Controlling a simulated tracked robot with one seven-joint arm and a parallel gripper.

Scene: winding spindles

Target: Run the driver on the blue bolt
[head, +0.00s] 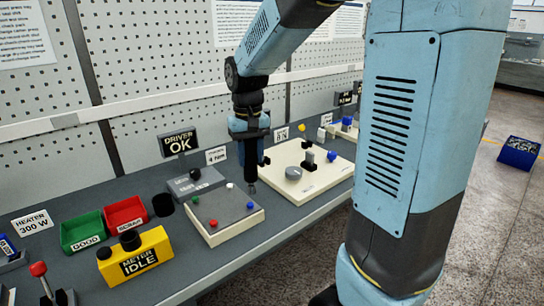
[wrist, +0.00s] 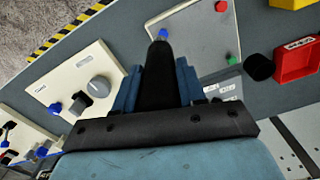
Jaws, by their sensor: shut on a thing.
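My gripper (head: 250,154) is shut on the black driver (head: 250,180), which points down over a pale square plate (head: 222,226). The blue bolt (head: 250,206) is near the plate's right corner; the driver's tip shows just above it, apparently with a small gap. A green bolt (head: 195,200), a white bolt (head: 229,186) and a red bolt (head: 213,223) sit at the other corners. In the wrist view the driver (wrist: 160,75) lies between the blue fingers, and the blue bolt (wrist: 163,33) shows right by its tip, partly hidden.
Behind the plate is a grey unit (head: 190,182) with a DRIVER OK sign (head: 179,143). A second pale board (head: 315,180) with a grey knob stands to the right. A yellow meter (head: 135,258), red bin (head: 126,215) and green bin (head: 83,230) are at left.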

